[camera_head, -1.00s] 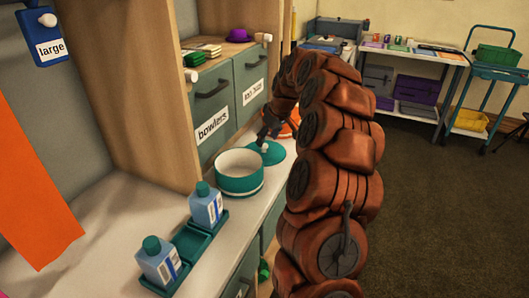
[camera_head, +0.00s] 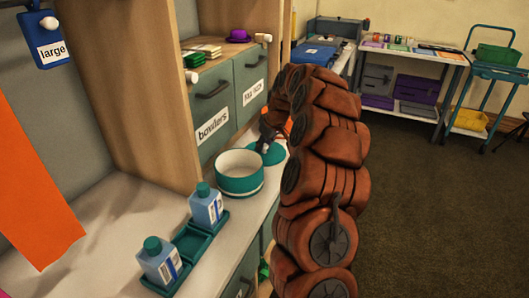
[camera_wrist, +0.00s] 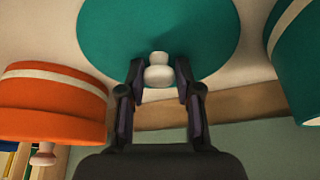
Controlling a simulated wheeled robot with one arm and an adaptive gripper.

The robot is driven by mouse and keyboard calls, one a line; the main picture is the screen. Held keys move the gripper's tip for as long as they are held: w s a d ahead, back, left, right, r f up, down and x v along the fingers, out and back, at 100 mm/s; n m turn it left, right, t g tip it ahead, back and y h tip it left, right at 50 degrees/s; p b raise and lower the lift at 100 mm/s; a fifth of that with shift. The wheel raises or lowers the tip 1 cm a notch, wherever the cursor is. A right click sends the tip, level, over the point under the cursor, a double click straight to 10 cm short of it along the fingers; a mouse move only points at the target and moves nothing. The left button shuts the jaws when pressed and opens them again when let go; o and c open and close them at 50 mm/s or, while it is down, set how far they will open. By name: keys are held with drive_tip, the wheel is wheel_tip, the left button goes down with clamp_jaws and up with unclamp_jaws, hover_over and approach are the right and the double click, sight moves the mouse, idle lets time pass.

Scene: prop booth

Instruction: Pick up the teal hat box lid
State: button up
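The teal hat box lid (camera_head: 270,152) lies on the white counter beside the open teal and white hat box (camera_head: 240,174). In the wrist view the lid (camera_wrist: 160,25) is a flat teal disc with a white knob (camera_wrist: 158,70). My gripper (camera_wrist: 160,92) is open, with its two dark fingers on either side of the knob and a gap left on each side. In the head view my gripper (camera_head: 267,138) is just above the lid, partly hidden by my arm. Part of the hat box (camera_wrist: 302,60) shows at the right of the wrist view.
An orange round box with a white band (camera_wrist: 52,100) stands to the left in the wrist view. Two blue bottles (camera_head: 205,205) with teal caps stand on a teal tray (camera_head: 192,243). Drawers labelled "bowlers" (camera_head: 213,128) rise behind the hat box.

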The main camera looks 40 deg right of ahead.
drive_tip(key=c, duration=0.5)
